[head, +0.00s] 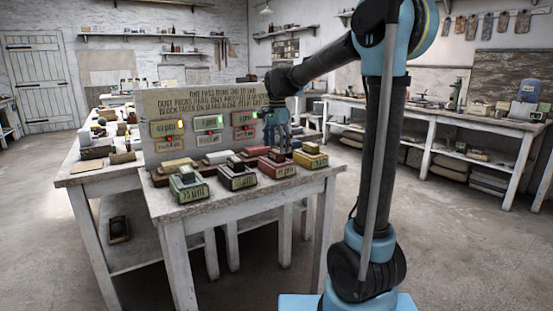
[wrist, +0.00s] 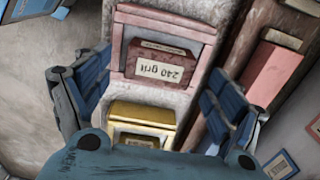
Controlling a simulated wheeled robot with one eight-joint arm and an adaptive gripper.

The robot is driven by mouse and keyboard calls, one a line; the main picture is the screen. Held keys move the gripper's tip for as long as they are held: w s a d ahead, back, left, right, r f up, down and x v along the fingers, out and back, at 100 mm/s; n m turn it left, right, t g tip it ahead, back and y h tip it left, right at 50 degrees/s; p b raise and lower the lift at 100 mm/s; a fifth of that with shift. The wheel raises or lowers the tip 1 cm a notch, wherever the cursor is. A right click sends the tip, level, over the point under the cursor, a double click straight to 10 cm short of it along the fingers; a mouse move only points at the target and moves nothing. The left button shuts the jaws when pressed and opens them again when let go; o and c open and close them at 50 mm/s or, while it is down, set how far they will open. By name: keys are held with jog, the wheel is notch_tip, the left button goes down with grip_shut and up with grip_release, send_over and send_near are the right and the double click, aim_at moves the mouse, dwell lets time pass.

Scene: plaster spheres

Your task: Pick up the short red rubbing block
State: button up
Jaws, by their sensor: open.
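A red block labelled "240 grit" (wrist: 158,64) sits on a pink-red base (wrist: 166,18) in the wrist view, its label upside down. In the head view a red block (head: 277,156) shows on its base near the table's right side, partly behind my gripper. My gripper (head: 285,146) hangs above this part of the table, pointing down. In the wrist view its two blue fingers stand wide apart on either side of the 240 grit block, with nothing held. Another red block (wrist: 271,76) lies in a brown holder at right. I cannot tell which red block is shorter.
A yellow block (wrist: 143,116) sits close beside the red one, nearest my gripper's palm. Green, dark and other labelled blocks (head: 188,180) line the white table (head: 190,215). A sign board (head: 200,100) with small lights stands behind them. The floor in front is clear.

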aim_at(277, 151)
jog(key=shift+f, duration=1.4)
jog(key=c, duration=1.3)
jog(key=shift+r, duration=0.1)
notch_tip(277, 151, up, 10)
jog(key=shift+f, duration=0.1)
jog(key=shift+o, duration=1.4)
